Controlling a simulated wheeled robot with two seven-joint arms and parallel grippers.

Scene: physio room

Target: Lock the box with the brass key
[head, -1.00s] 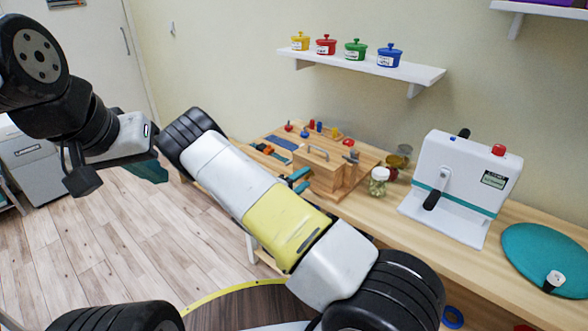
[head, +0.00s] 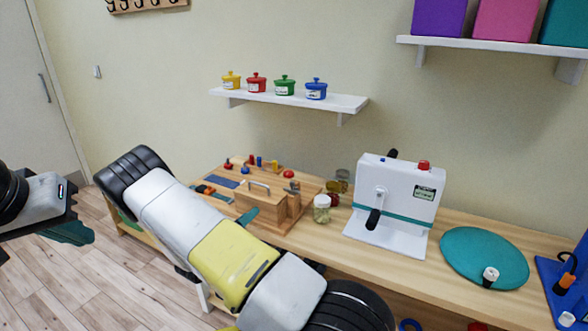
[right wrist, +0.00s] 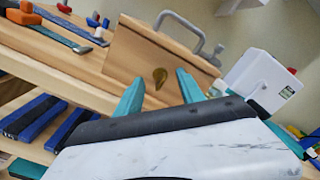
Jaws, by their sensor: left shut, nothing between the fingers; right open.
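The wooden box (head: 262,208) with a grey handle on top stands on the wooden bench. The right wrist view shows the box's face (right wrist: 125,62) close up, with a small brass-coloured piece (right wrist: 160,77) on it. I cannot tell whether that is the key or a keyhole plate. My right gripper (right wrist: 159,92) is open, its teal fingers apart on either side below the brass piece, with nothing seen between them. In the head view the right gripper (head: 248,216) is just in front of the box, partly behind my arm. My left gripper (head: 78,234) is shut and empty, over the floor at left.
A glass jar (head: 322,208) stands right of the box, then a white crank machine (head: 395,205) and a teal disc (head: 484,258). Strips and small coloured pegs lie left of and behind the box. A shelf (head: 290,98) with coloured pots is above.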

